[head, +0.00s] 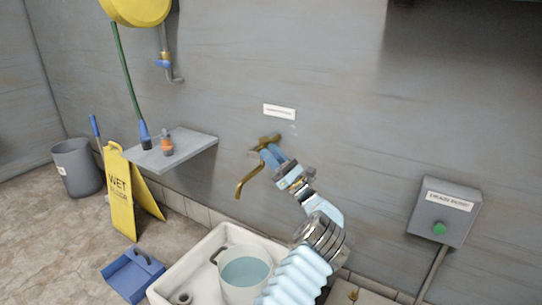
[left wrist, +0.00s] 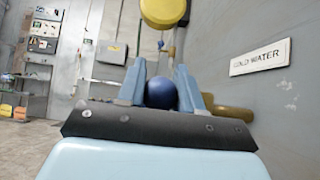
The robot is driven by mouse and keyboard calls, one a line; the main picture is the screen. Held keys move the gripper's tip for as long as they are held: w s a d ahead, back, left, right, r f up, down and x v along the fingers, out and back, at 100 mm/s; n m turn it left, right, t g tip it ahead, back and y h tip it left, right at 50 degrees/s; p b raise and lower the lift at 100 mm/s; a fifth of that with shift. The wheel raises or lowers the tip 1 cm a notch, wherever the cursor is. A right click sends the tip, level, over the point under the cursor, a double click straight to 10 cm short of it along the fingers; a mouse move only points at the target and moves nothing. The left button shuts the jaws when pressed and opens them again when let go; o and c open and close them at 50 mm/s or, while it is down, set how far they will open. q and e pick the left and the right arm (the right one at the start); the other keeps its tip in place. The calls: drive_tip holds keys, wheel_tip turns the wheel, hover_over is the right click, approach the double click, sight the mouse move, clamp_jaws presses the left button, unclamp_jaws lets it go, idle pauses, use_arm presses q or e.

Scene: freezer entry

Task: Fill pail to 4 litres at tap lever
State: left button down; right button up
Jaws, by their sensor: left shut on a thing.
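The brass tap (head: 249,181) sticks out of the grey wall with its spout pointing down. My left gripper (head: 270,155) is at the top of the tap, shut on the tap lever. In the left wrist view the lever's round blue knob (left wrist: 162,95) sits between the two light-blue fingers. The white pail (head: 241,292) stands in the sink below the tap and holds bluish water (head: 246,271). I cannot read its level marks. No stream shows under the spout. My right gripper is out of view.
The white sink (head: 185,268) stands against the wall. A grey shelf (head: 190,150) with a small orange-topped bottle (head: 167,146) is left of the tap. A yellow wet-floor sign (head: 121,195) and blue dustpan (head: 133,275) are on the floor. A grey switch box (head: 443,211) is at right.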

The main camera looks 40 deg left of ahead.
use_arm(q)
drive_tip(key=shift+d+f+y+b, duration=0.1)
drive_tip(key=shift+f+y+b, duration=0.55)
drive_tip(key=shift+y, duration=0.15)
drive_tip(key=c, duration=1.1)
unclamp_jaws()
drive_tip(key=b+v, duration=0.1)
drive_tip(key=v, duration=1.3)
drive_tip(key=shift+b, duration=0.4)
